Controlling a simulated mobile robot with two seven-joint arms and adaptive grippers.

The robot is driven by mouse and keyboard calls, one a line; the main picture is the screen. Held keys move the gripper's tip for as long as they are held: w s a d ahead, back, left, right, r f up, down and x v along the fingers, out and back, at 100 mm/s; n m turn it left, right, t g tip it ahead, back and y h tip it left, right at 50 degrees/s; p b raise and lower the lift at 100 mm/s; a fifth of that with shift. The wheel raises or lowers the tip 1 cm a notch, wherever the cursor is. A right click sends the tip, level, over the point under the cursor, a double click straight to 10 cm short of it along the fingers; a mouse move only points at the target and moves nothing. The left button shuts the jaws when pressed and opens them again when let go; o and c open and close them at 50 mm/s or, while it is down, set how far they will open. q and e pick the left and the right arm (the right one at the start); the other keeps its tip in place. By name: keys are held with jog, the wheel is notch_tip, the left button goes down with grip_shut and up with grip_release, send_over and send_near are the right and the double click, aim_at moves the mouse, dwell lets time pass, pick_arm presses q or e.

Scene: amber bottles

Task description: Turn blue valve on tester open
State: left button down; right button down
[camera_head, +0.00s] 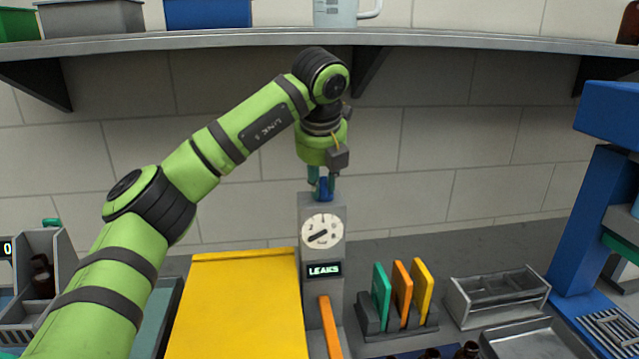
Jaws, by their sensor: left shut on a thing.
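The tester (308,215) is a grey upright box with a round white dial (322,231) and a small display (324,270) reading "LEAKS". The blue valve (325,190) sits on top of the tester. My left gripper (321,187) reaches down from above and is shut on the blue valve, with its teal fingers around it. The fingers hide part of the valve, and how far it is turned cannot be told. My right gripper is not in view.
A yellow panel (240,305) stands left of the tester and an orange bar (329,325) in front. Right are a rack of coloured plates (402,292), a grey metal tray (497,295) and a blue machine (596,215). A shelf (440,40) runs above.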

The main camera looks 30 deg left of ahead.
pick_arm(q)
jog(key=shift+f+n, duration=0.15)
jog(key=shift+n, duration=0.25)
jog(key=c, duration=1)
grip_release()
jog(key=shift+c, duration=0.2)
jog(key=v, duration=1.2)
jog(key=shift+w+d, duration=0.1)
jog(key=shift+d, duration=0.1)
